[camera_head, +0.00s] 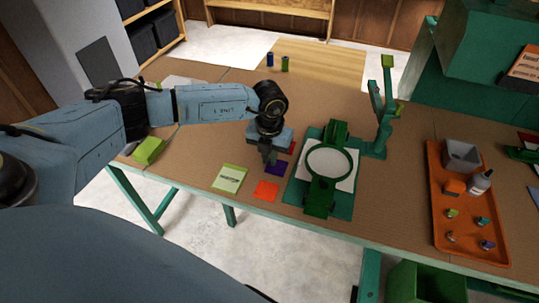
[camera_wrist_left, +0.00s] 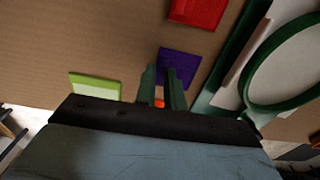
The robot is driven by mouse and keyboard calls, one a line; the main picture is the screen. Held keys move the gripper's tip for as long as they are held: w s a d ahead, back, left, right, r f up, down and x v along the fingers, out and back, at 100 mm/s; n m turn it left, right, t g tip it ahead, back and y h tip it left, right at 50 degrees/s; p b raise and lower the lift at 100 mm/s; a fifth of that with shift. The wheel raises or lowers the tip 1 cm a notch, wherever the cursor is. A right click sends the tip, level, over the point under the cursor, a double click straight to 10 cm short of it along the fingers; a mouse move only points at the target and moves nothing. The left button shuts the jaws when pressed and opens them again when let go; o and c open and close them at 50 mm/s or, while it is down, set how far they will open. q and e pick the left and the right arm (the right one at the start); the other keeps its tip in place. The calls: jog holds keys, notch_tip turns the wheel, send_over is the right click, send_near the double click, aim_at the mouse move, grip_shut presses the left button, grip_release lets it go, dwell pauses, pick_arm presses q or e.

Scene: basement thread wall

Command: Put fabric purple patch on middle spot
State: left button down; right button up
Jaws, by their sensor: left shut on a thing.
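The purple fabric patch (camera_head: 275,169) is at the fingertips of my left gripper (camera_head: 271,160), between the red patch (camera_head: 291,147) and the orange patch (camera_head: 266,190). In the left wrist view the purple patch (camera_wrist_left: 178,66) lies at the tips of the left gripper's green fingers (camera_wrist_left: 162,84), which are shut on it. I cannot tell whether it is lifted off the table. The green hoop frame (camera_head: 318,197) with its ring over white fabric (camera_head: 327,164) is just to the right. I cannot make out a marked middle spot. My right gripper is not in view.
A lime-green packet (camera_head: 229,178) lies left of the orange patch. A green stand (camera_head: 378,115) rises behind the hoop. An orange tray (camera_head: 438,225) with a bottle (camera_head: 480,182), a grey bin and small spools lies at the right. The brown table between hoop and tray is clear.

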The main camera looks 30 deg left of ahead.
pick_arm(q)
jog(key=c, duration=1.4)
grip_release()
notch_tip(320, 180, up, 7)
jog(key=p, duration=0.6)
jog(key=shift+r, duration=0.1)
